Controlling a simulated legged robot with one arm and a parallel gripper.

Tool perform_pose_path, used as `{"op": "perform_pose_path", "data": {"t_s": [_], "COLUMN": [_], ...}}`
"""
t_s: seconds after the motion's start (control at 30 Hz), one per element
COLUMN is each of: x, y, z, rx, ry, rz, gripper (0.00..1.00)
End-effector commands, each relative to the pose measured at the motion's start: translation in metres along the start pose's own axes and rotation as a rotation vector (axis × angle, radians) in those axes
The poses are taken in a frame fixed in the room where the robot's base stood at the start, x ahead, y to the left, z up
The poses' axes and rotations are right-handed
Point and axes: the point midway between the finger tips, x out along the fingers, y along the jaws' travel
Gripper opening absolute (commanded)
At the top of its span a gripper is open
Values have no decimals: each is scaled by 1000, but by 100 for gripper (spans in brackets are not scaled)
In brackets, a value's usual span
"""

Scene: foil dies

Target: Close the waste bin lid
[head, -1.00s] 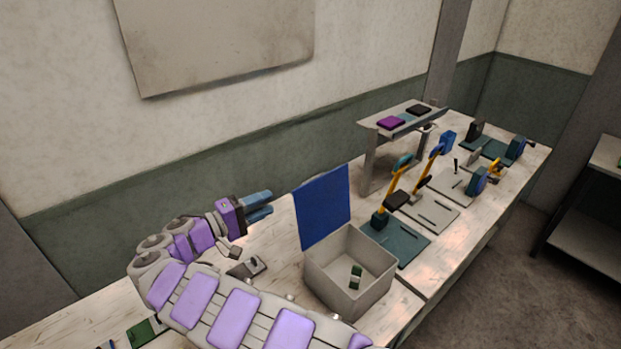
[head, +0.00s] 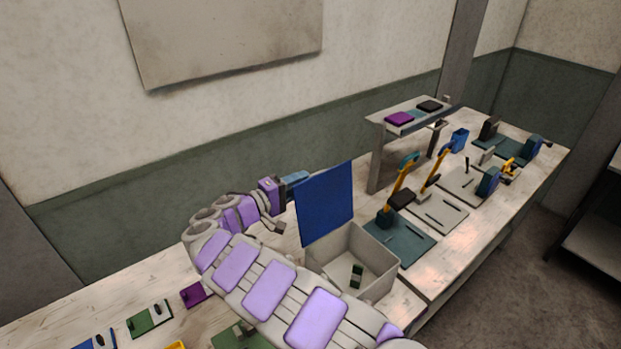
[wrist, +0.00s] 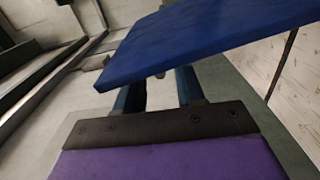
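The waste bin (head: 378,262) is a grey open box on the bench in the head view. Its blue lid (head: 325,205) stands nearly upright at the bin's back left edge, so the bin is open. A small green and white piece (head: 356,276) lies inside. My gripper (head: 294,180) is just behind the lid's upper left edge, its fingertips partly hidden. In the wrist view, the lid (wrist: 205,38) crosses in front of my gripper (wrist: 160,88). The two blue fingers are apart with nothing visible held. I cannot tell whether they touch the lid.
Teal and grey plates with yellow-handled clamps (head: 402,188) stand right of the bin. A raised grey shelf (head: 375,160) holds purple and dark blocks behind them. Small parts, including a purple piece (head: 196,294) and a green one (head: 148,319), lie at the front left. A wall rises behind the bench.

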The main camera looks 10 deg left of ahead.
Motion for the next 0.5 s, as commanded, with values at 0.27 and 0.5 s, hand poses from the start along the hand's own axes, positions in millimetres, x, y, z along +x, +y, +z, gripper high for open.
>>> {"op": "perform_pose_path", "data": {"t_s": [0.27, 0.5], "x": [34, 47], "y": [-4, -3], "z": [-10, -9], "rx": [-6, -6], "ry": [4, 4], "rz": [6, 6], "gripper": [38, 38]}}
